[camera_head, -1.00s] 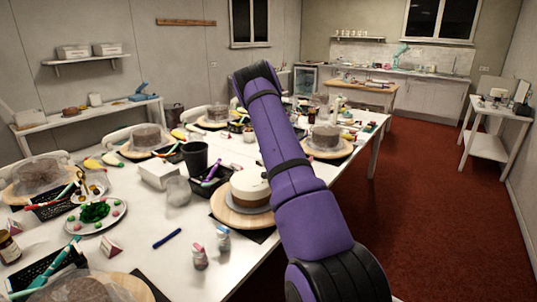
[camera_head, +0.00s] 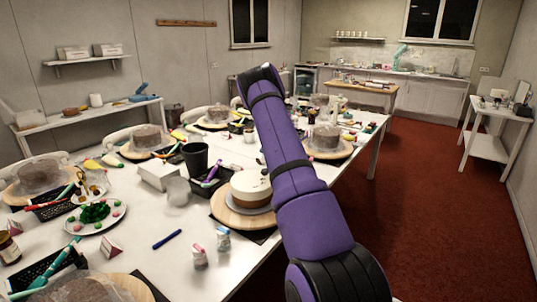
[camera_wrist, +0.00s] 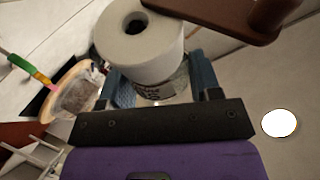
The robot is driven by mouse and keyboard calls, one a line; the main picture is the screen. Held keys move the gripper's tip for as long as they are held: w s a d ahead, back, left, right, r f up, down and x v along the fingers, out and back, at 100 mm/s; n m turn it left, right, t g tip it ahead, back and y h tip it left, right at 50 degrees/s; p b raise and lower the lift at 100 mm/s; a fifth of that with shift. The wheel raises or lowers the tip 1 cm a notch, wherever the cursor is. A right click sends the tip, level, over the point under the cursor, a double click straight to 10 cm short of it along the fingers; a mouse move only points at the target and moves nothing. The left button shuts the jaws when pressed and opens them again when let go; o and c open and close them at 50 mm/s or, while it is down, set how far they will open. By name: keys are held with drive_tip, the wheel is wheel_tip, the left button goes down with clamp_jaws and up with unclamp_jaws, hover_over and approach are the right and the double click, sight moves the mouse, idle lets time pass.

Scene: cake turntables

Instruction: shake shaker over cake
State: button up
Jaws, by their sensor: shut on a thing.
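The cake (camera_head: 252,183), white on top with a brown band below, stands on a round wooden turntable (camera_head: 228,214) at the table's near right edge, beside my purple arm. My gripper (camera_wrist: 163,90) shows in the wrist view, its two blue fingers shut on a clear, labelled shaker (camera_wrist: 160,92). A white cylinder (camera_wrist: 165,58) with a dark round hole is in line above the shaker; I cannot tell whether it is part of it. My gripper does not show in the head view. Two small shakers (camera_head: 222,240) (camera_head: 199,257) stand on the table left of the turntable.
A plate of green and pink pieces (camera_head: 80,219), a black cup (camera_head: 195,158), a black basket (camera_head: 203,187), a white box (camera_head: 158,176) and a blue pen (camera_head: 167,239) lie about. Several covered cakes stand farther along the table. The red floor at right is clear.

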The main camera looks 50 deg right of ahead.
drive_tip(key=shift+w+d+f, duration=0.1)
drive_tip(key=shift+w+d, duration=0.15)
drive_tip(key=shift+w, duration=0.75)
drive_tip(key=shift+a, duration=0.1)
drive_tip(key=shift+r, duration=0.2)
